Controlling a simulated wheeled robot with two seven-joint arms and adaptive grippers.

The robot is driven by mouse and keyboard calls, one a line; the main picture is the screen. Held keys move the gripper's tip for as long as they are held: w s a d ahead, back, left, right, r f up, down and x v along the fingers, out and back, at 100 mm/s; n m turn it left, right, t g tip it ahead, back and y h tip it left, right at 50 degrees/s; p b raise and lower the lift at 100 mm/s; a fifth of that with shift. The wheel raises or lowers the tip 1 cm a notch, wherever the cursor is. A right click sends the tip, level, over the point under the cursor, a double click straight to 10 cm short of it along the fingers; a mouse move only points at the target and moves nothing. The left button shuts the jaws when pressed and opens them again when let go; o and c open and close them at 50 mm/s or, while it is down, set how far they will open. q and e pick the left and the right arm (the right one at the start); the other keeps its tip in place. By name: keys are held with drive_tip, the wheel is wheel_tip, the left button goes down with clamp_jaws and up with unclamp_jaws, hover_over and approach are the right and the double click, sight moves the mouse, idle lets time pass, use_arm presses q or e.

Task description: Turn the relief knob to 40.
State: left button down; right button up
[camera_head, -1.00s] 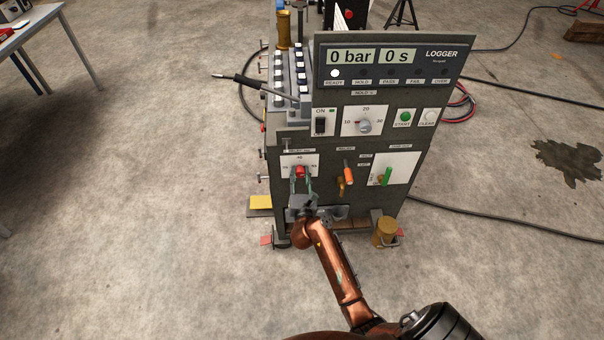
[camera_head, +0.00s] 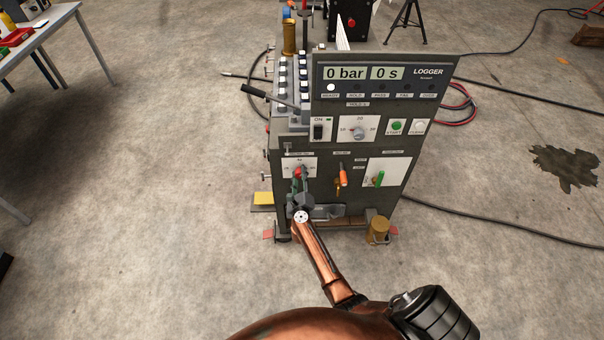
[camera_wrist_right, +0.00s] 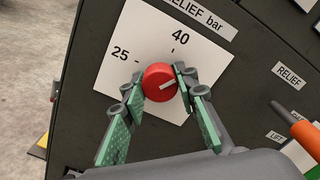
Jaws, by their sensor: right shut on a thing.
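The relief knob (camera_wrist_right: 157,76) is a round red knob on a white dial plate (camera_wrist_right: 113,75) marked 25 and 40. In the right wrist view, the white line on the knob points right and slightly up, clockwise of the 40 tick. The plate to the right of the knob is partly hidden by a finger. My right gripper (camera_wrist_right: 160,87) is shut on the knob, with green fingers on its left and right sides. In the head view, the knob (camera_head: 297,172) and my right gripper (camera_head: 300,186) are at the panel's lower left. My left gripper is out of view.
An orange-handled lever (camera_head: 343,177) and a green handle (camera_head: 380,178) stand out right of the knob. Above are another dial (camera_head: 358,133), a switch (camera_head: 318,131) and a logger display (camera_head: 365,73) reading 0 bar, 0 s.

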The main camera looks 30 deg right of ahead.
drive_tip(key=n+p, duration=0.2)
drive_tip(key=n, duration=0.2)
drive_tip(key=shift+s+d, duration=0.1)
drive_tip(key=shift+n+p, duration=0.4)
drive_tip(key=shift+n, duration=0.5)
drive_tip(key=shift+f, duration=0.1)
drive_tip(key=o, duration=1.2)
drive_tip(key=shift+c, duration=0.2)
drive_tip(key=shift+n, duration=0.3)
